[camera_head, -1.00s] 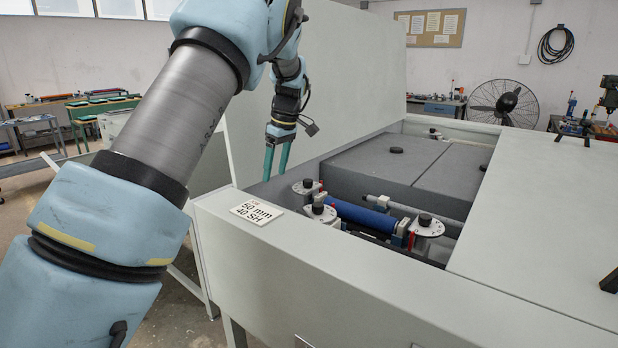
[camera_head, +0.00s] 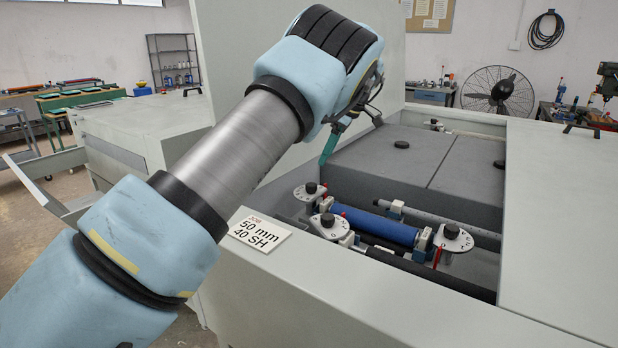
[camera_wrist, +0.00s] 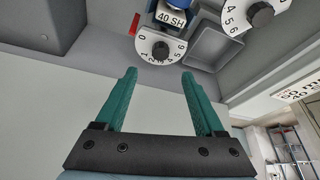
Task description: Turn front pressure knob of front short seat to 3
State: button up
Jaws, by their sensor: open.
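My gripper (camera_wrist: 160,73) is open and empty, its two green fingers pointing toward a dial. In the head view a green finger (camera_head: 331,146) shows behind my arm. Two dials with black knobs sit at the left of the blue roller (camera_head: 378,226): a rear one (camera_head: 310,190) and a front one (camera_head: 327,222). A third dial (camera_head: 452,236) is at the roller's right end. In the wrist view one white numbered dial (camera_wrist: 160,48) lies just beyond the fingertips, apart from them, and another (camera_wrist: 262,14) is at upper right. I cannot tell which is the named knob.
A card (camera_head: 260,236) reading "50 mm 40 SH" lies on the machine's pale rim. A tall pale panel (camera_head: 270,30) stands behind my arm. Dark grey blocks (camera_head: 410,160) fill the rear of the recess. A dark roller (camera_head: 430,272) lies in front of the blue one.

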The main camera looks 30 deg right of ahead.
aim_at(312, 184)
jog(key=p+x, duration=0.4)
jog(key=x, duration=0.6)
jog(key=shift+f, duration=0.15)
grip_shut()
